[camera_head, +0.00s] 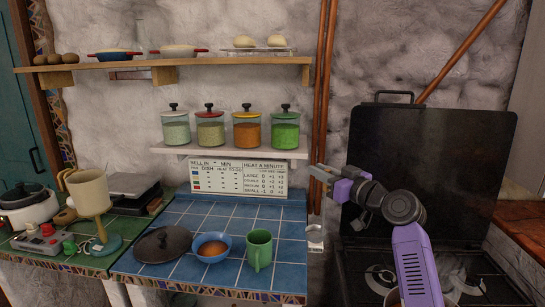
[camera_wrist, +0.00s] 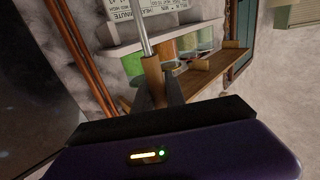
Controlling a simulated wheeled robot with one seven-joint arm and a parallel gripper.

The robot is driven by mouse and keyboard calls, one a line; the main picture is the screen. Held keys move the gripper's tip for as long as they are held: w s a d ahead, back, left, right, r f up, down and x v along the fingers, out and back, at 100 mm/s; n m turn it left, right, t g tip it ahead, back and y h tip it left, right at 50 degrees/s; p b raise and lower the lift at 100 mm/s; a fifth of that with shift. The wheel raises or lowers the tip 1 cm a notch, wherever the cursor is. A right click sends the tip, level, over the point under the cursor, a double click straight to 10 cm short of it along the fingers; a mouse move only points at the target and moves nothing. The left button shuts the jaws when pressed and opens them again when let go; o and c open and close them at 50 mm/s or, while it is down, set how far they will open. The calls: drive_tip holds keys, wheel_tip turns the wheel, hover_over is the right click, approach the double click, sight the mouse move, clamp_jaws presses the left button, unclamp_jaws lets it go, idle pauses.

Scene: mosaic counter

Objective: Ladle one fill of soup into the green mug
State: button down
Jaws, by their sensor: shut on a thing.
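The green mug (camera_head: 259,252) stands upright on the blue tiled counter, its handle toward the front. Left of it is a blue bowl (camera_head: 212,256) holding brown soup (camera_head: 211,248). My gripper (camera_head: 327,177) is raised right of the counter, shut on the ladle's wooden handle, which shows in the wrist view (camera_wrist: 153,75). The ladle's metal shaft (camera_wrist: 144,32) extends away from the jaws. I cannot tell whether the ladle holds soup.
A dark lid (camera_head: 163,244) lies left of the blue bowl. A black stove with a raised cover (camera_head: 425,150) is at right. Jars stand on the low shelf (camera_head: 230,151) behind the counter. The rear counter tiles are clear.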

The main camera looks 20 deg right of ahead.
drive_tip(key=s+d+m+h+p, duration=0.15)
drive_tip(key=s+d, duration=0.25)
drive_tip(key=s, duration=0.6)
drive_tip(key=s+d+m+h+p, duration=0.15)
drive_tip(key=s+d, duration=0.35)
drive_tip(key=s, duration=0.6)
drive_tip(key=s+d+m+h+p, duration=0.1)
drive_tip(key=s+d+h, duration=0.25)
drive_tip(key=s, duration=0.65)
wheel_tip(320, 180, down, 14)
drive_tip(key=b, duration=1.2)
drive_tip(key=shift+d+r+y, duration=0.2)
drive_tip(key=shift+y, duration=0.25)
drive_tip(key=shift+r, duration=0.15)
wheel_tip(320, 180, up, 12)
drive_tip(key=p, duration=0.8)
drive_tip(key=shift+p, duration=0.4)
